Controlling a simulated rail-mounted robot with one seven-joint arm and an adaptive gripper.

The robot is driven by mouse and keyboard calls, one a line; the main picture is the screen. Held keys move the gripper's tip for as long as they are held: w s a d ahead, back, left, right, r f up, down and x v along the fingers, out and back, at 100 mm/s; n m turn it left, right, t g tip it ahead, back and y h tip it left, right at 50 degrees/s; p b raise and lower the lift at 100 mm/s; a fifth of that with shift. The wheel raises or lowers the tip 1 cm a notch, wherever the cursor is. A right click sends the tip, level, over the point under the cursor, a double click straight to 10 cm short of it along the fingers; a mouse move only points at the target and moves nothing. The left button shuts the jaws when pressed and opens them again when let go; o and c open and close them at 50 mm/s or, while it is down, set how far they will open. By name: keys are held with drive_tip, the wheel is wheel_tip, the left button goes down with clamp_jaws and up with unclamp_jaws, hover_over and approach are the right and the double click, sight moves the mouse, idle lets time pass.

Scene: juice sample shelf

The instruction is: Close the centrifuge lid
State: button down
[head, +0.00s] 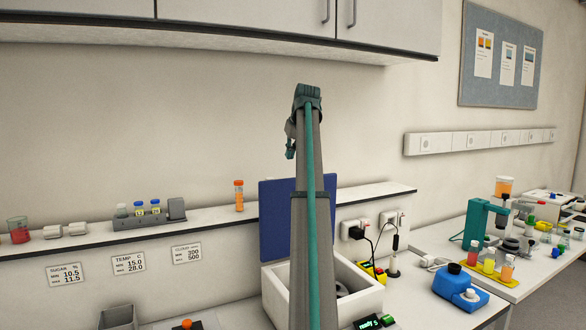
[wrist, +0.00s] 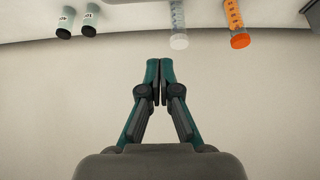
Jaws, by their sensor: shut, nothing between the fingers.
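The centrifuge (head: 362,296) is a white box on the bench in the lower middle of the head view. Its blue lid (head: 274,222) stands open and upright at the back of the box. My arm crosses in front, hiding part of the lid and much of the opening; a grey round part shows inside. In the wrist view my gripper (wrist: 158,72) has its two teal and grey fingers together, with nothing between them. It is in front of a plain pale wall, and neither lid nor centrifuge shows in that view.
A narrow wall shelf (head: 90,240) carries vials, a red beaker (head: 18,230) and an orange-capped tube (head: 239,195), which also shows in the wrist view (wrist: 238,30). Wall cabinets (head: 240,20) hang above. A blue device (head: 459,287) stands on the bench at right.

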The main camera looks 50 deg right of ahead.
drive_tip(key=p+x, duration=0.3)
drive_tip(key=x, duration=0.7)
drive_tip(key=s, duration=0.1)
drive_tip(key=s+a, duration=0.1)
drive_tip(key=s+p, duration=0.1)
drive_tip(key=shift+s+a+f, duration=0.25)
drive_tip(key=shift+s+a, duration=0.1)
drive_tip(key=shift+a, duration=0.1)
